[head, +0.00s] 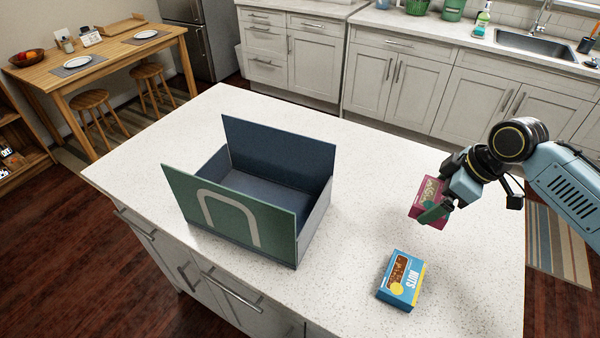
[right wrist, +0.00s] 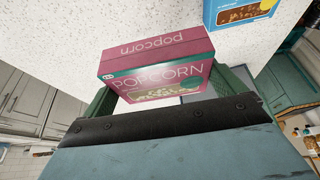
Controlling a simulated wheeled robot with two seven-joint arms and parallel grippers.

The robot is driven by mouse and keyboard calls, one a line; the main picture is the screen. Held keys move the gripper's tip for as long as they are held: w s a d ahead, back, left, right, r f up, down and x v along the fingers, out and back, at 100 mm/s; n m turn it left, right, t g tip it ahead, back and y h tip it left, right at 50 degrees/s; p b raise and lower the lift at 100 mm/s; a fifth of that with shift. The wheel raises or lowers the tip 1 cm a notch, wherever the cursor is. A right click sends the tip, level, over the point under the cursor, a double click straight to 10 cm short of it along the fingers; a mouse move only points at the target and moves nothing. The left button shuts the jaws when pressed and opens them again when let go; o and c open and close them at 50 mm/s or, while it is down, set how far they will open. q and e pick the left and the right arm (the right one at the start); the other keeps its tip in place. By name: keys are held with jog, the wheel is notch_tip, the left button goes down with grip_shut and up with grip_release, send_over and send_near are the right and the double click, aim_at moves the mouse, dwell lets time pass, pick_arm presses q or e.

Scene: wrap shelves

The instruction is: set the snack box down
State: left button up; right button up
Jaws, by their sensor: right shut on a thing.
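A pink popcorn box (head: 424,197) is held by my right gripper (head: 440,207) at the right side of the white island. The right wrist view shows the popcorn box (right wrist: 158,75) between the green fingers, its lettering facing the camera. I cannot tell in the head view whether it touches the counter. A blue nuts box (head: 402,279) lies apart from it, nearer the front edge; its corner also shows in the right wrist view (right wrist: 240,10). An open box with a green front (head: 235,222) and dark blue inside stands mid-island and looks empty. My left gripper is out of view.
The white countertop (head: 360,180) is clear between the open box and the two snack boxes. The island's right edge lies close beyond the right gripper. A wooden table (head: 100,55) and stools stand at the back left, and cabinets with a sink (head: 540,46) at the back.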

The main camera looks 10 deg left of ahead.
aim_at(411, 231)
jog(key=shift+w+f+n, duration=0.1)
jog(key=shift+w+n, duration=0.05)
jog(key=shift+n, duration=0.15)
jog(key=shift+f, duration=5)
jog(key=shift+f, duration=0.1)
jog(key=shift+f, duration=0.15)
jog(key=o, duration=0.6)
jog(key=shift+o, duration=0.2)
jog(key=v, duration=1.2)
jog(key=shift+r, duration=0.3)
